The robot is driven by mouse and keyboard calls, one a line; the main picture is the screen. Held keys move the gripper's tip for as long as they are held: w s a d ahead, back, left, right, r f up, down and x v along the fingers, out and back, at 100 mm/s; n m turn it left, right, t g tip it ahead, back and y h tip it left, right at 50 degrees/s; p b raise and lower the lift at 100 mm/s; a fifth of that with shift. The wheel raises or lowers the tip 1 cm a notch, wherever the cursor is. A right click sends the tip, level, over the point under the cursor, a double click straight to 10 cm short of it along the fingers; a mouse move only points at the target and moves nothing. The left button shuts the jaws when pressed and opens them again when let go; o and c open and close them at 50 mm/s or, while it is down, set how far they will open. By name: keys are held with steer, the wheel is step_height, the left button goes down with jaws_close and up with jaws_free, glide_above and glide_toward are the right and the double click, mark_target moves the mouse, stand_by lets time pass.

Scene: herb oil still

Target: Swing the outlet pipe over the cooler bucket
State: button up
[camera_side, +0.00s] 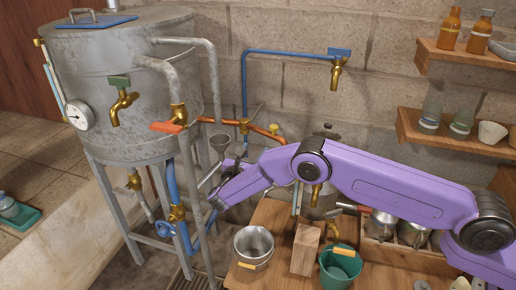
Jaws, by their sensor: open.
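A grey metal still drum (130,85) stands on legs at the left. A grey pipe (212,75) leaves its upper right side and bends down; a shorter grey pipe (163,72) below it bends down to a brass fitting. I cannot tell for sure which one is the outlet pipe. A teal bucket (340,268) with a yellow grip stands at the front of the wooden bench, and a metal bucket (253,243) stands to its left. I cannot tell which is the cooler bucket. My gripper (213,187) is open, right of the still's legs, near a grey funnel-like piece (219,144). Its fingertips are partly unclear.
A wooden block (306,248) stands between the buckets. An orange-red handle (168,127), a copper pipe (265,131) and a blue pipe (290,52) with a brass tap crowd the space near my arm. Shelves (450,140) with bottles hang at the right.

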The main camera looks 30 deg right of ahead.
step_height(320, 180, up, 18)
steer(key=w+d+f+m+y, duration=0.2)
steer(key=d+f+m+y, duration=0.1)
steer(key=d+f+y, duration=0.1)
steer(key=w+d+f+m+g+y, duration=0.1)
steer(key=w+d+f+m+y, duration=0.1)
steer(key=d+f+y, duration=0.3)
steer(key=w+d+f+m+g+y, duration=0.1)
steer(key=d+f+m+y, duration=0.2)
steer(key=d+f+y, duration=0.2)
steer(key=shift+w+d+m+y, duration=0.35)
steer(key=shift+d+y, duration=0.35)
steer(key=shift+y, duration=0.3)
steer(key=s+d+r+m+t+y, duration=0.2)
steer(key=s+d+r+m+y, duration=0.25)
steer(key=r, duration=0.25)
steer(key=s+d+r+m+t+y, duration=0.2)
steer(key=s+d+r+m+y, duration=0.1)
steer(key=d+r+m+y, duration=0.25)
glide_toward(274, 126)
steer(key=shift+n+h, duration=0.3)
steer(key=shift+n, duration=0.05)
steer(key=x, duration=1)
steer(key=shift+s+a+r, duration=0.1)
